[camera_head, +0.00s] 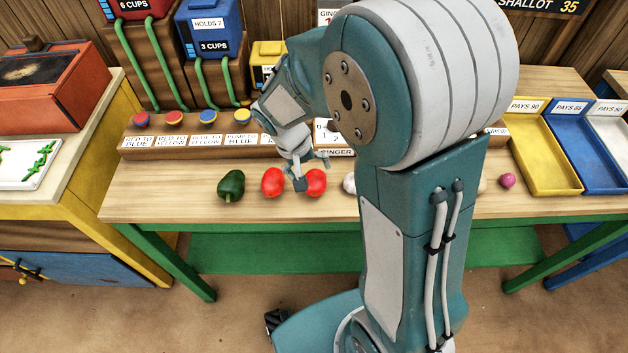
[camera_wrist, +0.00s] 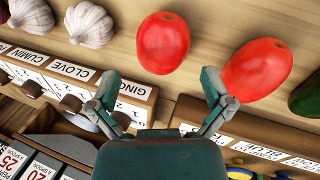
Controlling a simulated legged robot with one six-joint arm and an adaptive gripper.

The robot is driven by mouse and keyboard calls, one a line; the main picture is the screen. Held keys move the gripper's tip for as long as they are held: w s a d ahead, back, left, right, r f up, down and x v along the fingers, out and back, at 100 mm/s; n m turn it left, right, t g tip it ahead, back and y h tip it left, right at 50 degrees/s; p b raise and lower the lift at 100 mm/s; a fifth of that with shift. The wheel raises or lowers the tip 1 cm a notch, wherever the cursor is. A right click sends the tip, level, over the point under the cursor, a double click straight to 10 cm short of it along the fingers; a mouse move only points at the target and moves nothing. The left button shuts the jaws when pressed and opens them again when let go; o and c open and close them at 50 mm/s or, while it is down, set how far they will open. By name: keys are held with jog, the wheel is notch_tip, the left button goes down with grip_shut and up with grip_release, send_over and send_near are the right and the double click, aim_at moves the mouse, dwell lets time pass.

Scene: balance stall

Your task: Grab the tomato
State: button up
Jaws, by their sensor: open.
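Two red tomatoes lie on the wooden counter. The left tomato (camera_head: 271,182) in the head view appears on the right in the wrist view (camera_wrist: 262,66). The other tomato (camera_head: 318,181) lies just right of it and appears near the top middle of the wrist view (camera_wrist: 163,42). My gripper (camera_head: 311,173) is open and empty, close to the right tomato in the head view. In the wrist view my gripper's fingers (camera_wrist: 160,88) are spread wide, with the middle tomato ahead of the gap. One fingertip overlaps the edge of the other tomato; contact cannot be told.
A green pepper (camera_head: 231,185) lies left of the tomatoes. A white garlic bulb (camera_head: 349,183) lies to the right, partly behind my arm. Behind them runs a wooden ledge with labels and coloured buttons (camera_head: 175,118). A pink shallot (camera_head: 507,180) and yellow tray (camera_head: 548,160) are farther right.

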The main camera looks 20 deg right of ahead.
aim_at(312, 178)
jog(key=x, duration=0.4)
jog(key=shift+s+a+f, duration=0.1)
jog(key=shift+s+f, duration=0.1)
jog(key=shift+f, duration=0.25)
jog(key=shift+c, duration=0.3)
jog(key=c, duration=1)
jog(key=shift+r, duration=0.15)
